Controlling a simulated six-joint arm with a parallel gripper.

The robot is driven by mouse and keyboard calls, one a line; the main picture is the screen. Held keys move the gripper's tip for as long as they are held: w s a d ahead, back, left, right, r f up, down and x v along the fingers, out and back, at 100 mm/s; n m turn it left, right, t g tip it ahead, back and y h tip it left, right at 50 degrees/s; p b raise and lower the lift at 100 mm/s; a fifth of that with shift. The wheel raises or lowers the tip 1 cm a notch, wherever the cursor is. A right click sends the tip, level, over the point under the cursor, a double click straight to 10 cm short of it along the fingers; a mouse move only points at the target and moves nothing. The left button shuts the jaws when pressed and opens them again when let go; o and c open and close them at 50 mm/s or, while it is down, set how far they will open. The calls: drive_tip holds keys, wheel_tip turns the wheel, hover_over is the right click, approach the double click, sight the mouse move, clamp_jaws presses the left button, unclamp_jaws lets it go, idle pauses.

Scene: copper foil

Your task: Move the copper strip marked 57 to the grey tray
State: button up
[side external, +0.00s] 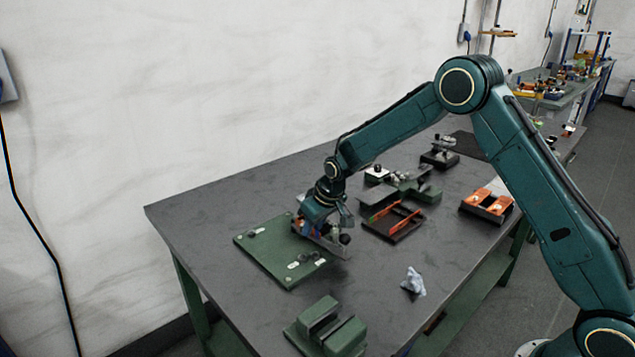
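My gripper (326,222) points down over the right part of a dark green board (268,247). Its fingers are small and partly hidden, and I cannot tell whether they are open or hold anything. Thin orange-red strips (384,216) lie in a dark shallow tray (399,238) to the right of my gripper. Copper-orange pieces (478,199) sit in a dark holder farther right. No number is readable on any piece.
A green block fixture (328,332) stands at the table's near edge. A crumpled pale cloth or foil (413,282) lies near the front right. Dark green and grey fixtures (438,158) stand toward the back right. The grey tabletop (215,208) is clear at the far left.

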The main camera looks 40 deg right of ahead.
clamp_jaws()
drive_tip(key=shift+r, duration=0.1)
idle(0.3)
wheel_tip(320, 180, up, 20)
idle(0.8)
idle(0.4)
